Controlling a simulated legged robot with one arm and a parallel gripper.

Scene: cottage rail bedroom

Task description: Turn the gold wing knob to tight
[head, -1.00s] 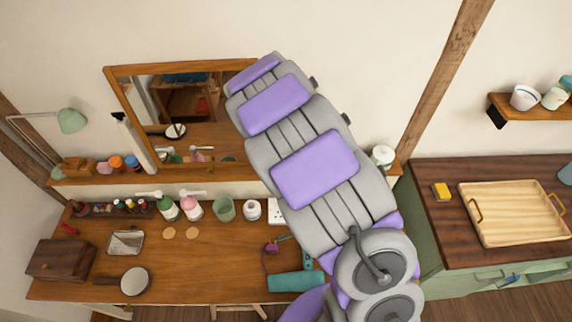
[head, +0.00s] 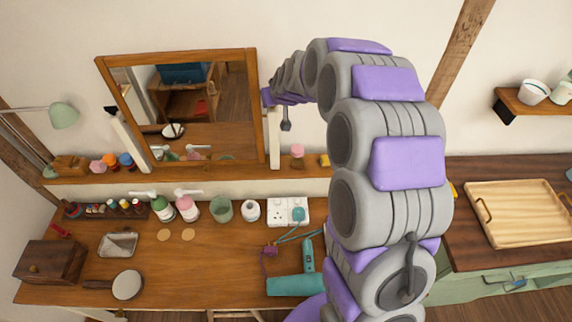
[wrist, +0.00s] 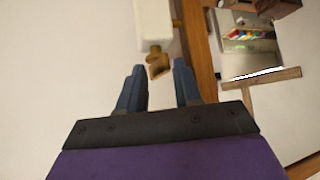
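The gold wing knob (wrist: 158,66) shows in the wrist view at the end of a white post (wrist: 154,20). My gripper (wrist: 159,68) is open, with one dark blue finger on each side of the knob and a visible gap to both. The fingertips are about level with the knob, though the depth is hard to judge. In the head view, the tilting mirror (head: 185,115) has a wooden frame between two white posts. My arm reaches to the right post (head: 274,140), near its top. The knob and my fingers cannot be made out there.
The dressing table (head: 215,255) below holds bottles, a cup, a hand mirror (head: 127,284), a wooden box (head: 62,245) and a teal hair dryer (head: 292,284). A shelf with small jars runs beneath the mirror. A wooden tray (head: 515,238) lies on the right counter.

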